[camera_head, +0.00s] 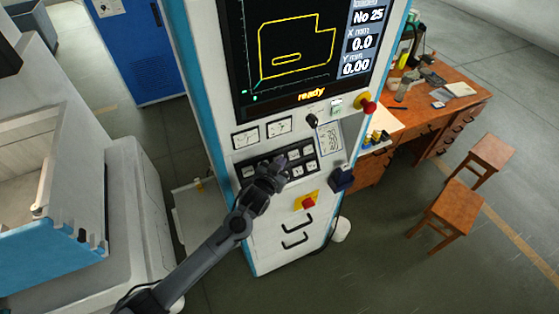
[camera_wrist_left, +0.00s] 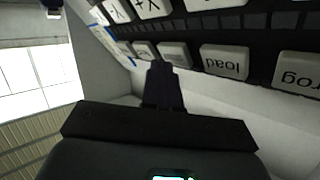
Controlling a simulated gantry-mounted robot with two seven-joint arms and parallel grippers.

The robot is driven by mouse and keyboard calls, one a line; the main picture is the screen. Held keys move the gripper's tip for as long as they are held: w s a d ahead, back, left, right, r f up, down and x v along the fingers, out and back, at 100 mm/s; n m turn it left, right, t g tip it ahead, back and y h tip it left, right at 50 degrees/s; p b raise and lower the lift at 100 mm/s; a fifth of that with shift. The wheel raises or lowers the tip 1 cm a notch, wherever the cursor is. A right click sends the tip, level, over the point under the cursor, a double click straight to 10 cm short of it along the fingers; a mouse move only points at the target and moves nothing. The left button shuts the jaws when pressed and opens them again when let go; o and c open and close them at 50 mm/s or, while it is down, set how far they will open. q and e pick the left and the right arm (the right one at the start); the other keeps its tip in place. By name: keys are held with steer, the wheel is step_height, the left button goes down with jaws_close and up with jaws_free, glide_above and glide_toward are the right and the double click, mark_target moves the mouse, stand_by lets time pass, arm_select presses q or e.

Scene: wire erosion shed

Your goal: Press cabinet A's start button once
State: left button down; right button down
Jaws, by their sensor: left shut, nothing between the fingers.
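A white and blue control cabinet (camera_head: 225,95) stands in the middle of the head view; no letter A shows on it. Its screen (camera_head: 300,50) reads "ready". My left gripper (camera_head: 272,176) is shut and empty, in front of the dark key panel (camera_head: 297,164) and hiding part of it. In the left wrist view the shut fingertips (camera_wrist_left: 162,75) are close to a "load" key (camera_wrist_left: 224,62) and a "prog" key (camera_wrist_left: 299,72); contact cannot be told. I cannot read which button is start.
A wooden desk (camera_head: 430,95) and stools (camera_head: 449,208) stand to the right.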

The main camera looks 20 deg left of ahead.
arm_select(q)
steer(key=shift+w+a+f, duration=0.2)
steer(key=shift+f, duration=0.05)
stand_by(0.8)
steer(key=shift+r, duration=0.1)
steer(key=shift+s+d+r+p, duration=0.25)
steer(key=shift+r+p, duration=0.1)
steer(key=shift+p, duration=0.1)
steer(key=shift+s+d+r, duration=0.1)
steer(key=shift+s+d, duration=0.1)
steer(key=shift+d, duration=0.05)
stand_by(0.3)
steer(key=shift+p, duration=0.3)
steer(key=s+d+r+p, duration=0.2)
steer(key=d+r+p, duration=0.1)
steer(key=p, duration=0.1)
steer(key=shift+s, duration=0.35)
